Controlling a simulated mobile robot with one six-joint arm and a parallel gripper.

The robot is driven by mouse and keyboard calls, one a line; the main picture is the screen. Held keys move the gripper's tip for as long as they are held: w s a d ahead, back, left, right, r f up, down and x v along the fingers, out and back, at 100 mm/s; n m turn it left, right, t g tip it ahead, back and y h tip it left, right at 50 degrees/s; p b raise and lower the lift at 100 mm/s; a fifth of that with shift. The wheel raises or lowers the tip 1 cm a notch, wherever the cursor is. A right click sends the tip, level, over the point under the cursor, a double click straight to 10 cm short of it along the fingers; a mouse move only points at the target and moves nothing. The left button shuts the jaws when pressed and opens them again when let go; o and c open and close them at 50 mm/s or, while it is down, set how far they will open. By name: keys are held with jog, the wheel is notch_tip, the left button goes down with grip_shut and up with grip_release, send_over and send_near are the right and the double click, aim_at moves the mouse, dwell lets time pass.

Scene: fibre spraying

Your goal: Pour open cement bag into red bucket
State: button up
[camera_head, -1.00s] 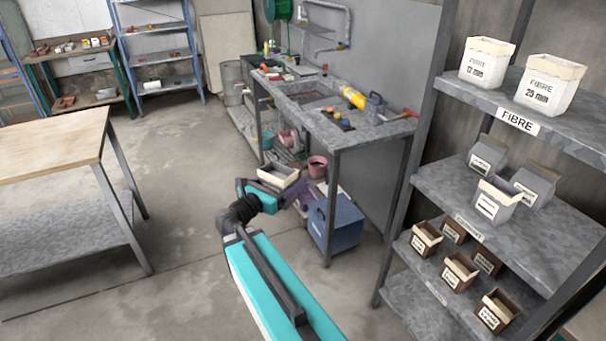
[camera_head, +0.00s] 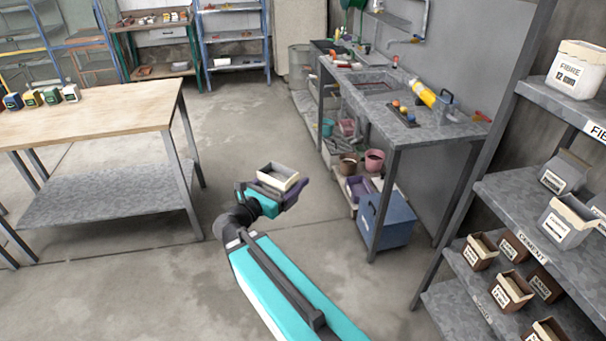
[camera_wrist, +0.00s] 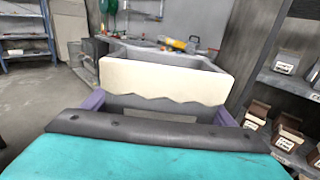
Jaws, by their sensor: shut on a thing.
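My gripper (camera_head: 287,197) is shut on an open cement bag (camera_head: 279,177), grey with a cream torn rim, and holds it above the floor in front of the arm. In the wrist view the bag (camera_wrist: 165,82) fills the middle, with purple fingers at both sides; its contents are hidden. The bag looks roughly upright. A pinkish-red bucket (camera_head: 374,161) stands low under the metal workbench, to the right of the bag and apart from it. Another pinkish container (camera_head: 346,127) is farther back; I cannot tell which is the red bucket.
A brown pot (camera_head: 348,164) and a blue box (camera_head: 386,219) are beside the bucket under the workbench (camera_head: 400,128). A shelf (camera_head: 520,190) with cement and fibre bags stands at right. A wooden table (camera_head: 90,122) with small cartons stands at left. Floor between is clear.

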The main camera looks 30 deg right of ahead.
jog(key=a+f+n+t+y, duration=0.1)
jog(key=a+n+t, duration=0.1)
jog(key=a, duration=1.2)
jog(key=shift+a+t+y, duration=0.3)
jog(key=shift+a, duration=0.05)
jog(key=shift+s, duration=0.2)
